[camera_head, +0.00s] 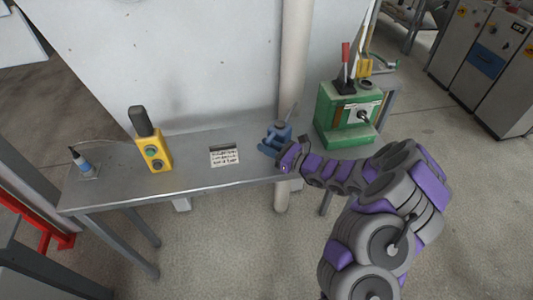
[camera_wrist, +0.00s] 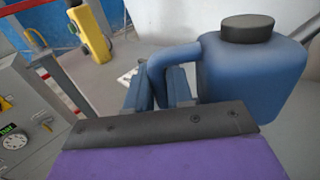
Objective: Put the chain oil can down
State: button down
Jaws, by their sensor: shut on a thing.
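The chain oil can (camera_wrist: 250,65) is blue with a black cap and a looped handle (camera_wrist: 170,55). My gripper (camera_wrist: 162,88) is shut on that handle, with the can body to its right in the wrist view. In the head view the small blue can (camera_head: 282,131) is at the right part of the grey table (camera_head: 190,184), near the pole, with my gripper (camera_head: 276,146) at its front. Its underside is hidden, so I cannot tell whether it touches the tabletop.
A green machine (camera_head: 345,118) with a red-handled lever stands right of the can. A white label card (camera_head: 224,156) lies left of it. A yellow button box (camera_head: 153,150) and a small blue bottle (camera_head: 83,165) stand further left. Bare tabletop lies between these things.

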jog(key=shift+w, duration=0.25)
notch_tip(320, 180, down, 4)
jog(key=shift+r+b, duration=0.15)
jog(key=shift+b, duration=0.55)
jog(key=shift+a+r, duration=0.1)
jog(key=c, duration=1)
grip_release()
